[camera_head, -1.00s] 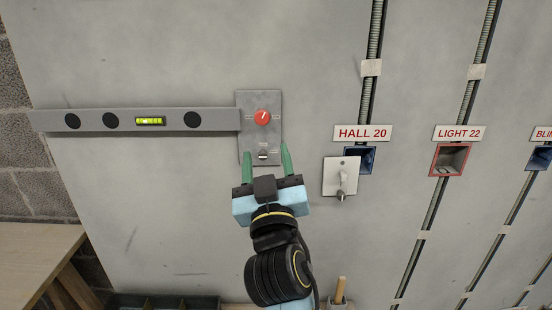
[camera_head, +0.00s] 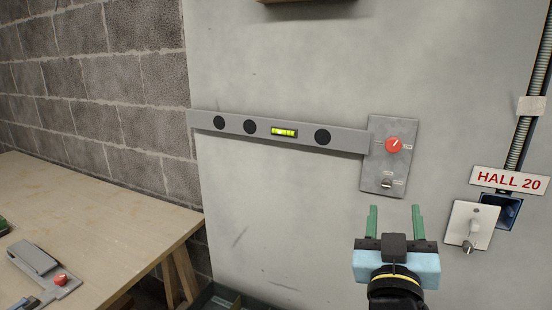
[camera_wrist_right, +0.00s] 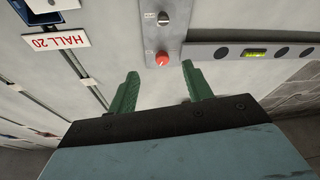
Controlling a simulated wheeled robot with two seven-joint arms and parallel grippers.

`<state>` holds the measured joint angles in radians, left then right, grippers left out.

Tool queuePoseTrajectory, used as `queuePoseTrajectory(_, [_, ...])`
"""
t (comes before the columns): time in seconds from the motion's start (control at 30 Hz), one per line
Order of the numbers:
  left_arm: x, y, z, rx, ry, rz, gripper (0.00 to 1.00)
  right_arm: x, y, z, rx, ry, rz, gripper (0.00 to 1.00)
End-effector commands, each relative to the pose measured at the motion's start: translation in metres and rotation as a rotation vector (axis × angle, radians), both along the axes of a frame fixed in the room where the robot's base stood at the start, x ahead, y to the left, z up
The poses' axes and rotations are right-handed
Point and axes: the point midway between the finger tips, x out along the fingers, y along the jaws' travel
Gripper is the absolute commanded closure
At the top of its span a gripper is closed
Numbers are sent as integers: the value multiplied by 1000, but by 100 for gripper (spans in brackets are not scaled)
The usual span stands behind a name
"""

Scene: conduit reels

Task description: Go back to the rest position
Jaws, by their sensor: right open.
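My right gripper (camera_head: 395,222) is open and empty, its two green fingers pointing up in front of the wall panel. It sits just below the grey plate (camera_head: 376,165) that carries a red knob (camera_head: 393,145) and a small switch (camera_head: 387,183), apart from them as far as I can tell. In the right wrist view the open fingers (camera_wrist_right: 160,85) show with the red knob (camera_wrist_right: 162,58) beyond and nothing between them. My left gripper is not in view.
A grey bar with a spirit level (camera_head: 345,138) runs left from the plate. A white switch plate (camera_head: 470,226) hangs by the HALL 20 sign (camera_head: 508,180). A wooden table (camera_head: 110,226) at the left holds a grey tool with a red knob (camera_head: 60,280). Bins stand low by the wall.

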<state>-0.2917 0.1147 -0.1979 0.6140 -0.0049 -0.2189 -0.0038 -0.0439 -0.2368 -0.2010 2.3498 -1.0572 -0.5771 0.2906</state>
Motion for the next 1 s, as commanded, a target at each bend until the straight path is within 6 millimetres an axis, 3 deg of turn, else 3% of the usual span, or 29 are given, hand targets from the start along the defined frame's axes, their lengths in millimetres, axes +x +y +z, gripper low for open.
queuePoseTrajectory(0.17, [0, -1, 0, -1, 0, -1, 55, -22, -18, -114, 154, 375, 32, 50])
queuePoseTrajectory(0.2, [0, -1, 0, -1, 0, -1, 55, -33, -19, -143, 189, 482, 45, 50])
queuePoseTrajectory(0.3, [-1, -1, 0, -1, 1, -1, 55, -68, -17, -206, 265, 741, 92, 50])
queuePoseTrajectory(0.4, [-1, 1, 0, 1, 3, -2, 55, -106, -11, -252, 317, 964, 144, 50])
queuePoseTrajectory(0.5, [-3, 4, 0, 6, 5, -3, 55, -146, -4, -285, 352, 1158, 197, 50])
queuePoseTrajectory(0.7, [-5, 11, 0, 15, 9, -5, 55, -225, 10, -323, 395, 1500, 313, 50])
queuePoseTrajectory(1.0, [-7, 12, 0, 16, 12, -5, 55, -212, 11, -412, 393, 1547, 310, 50])
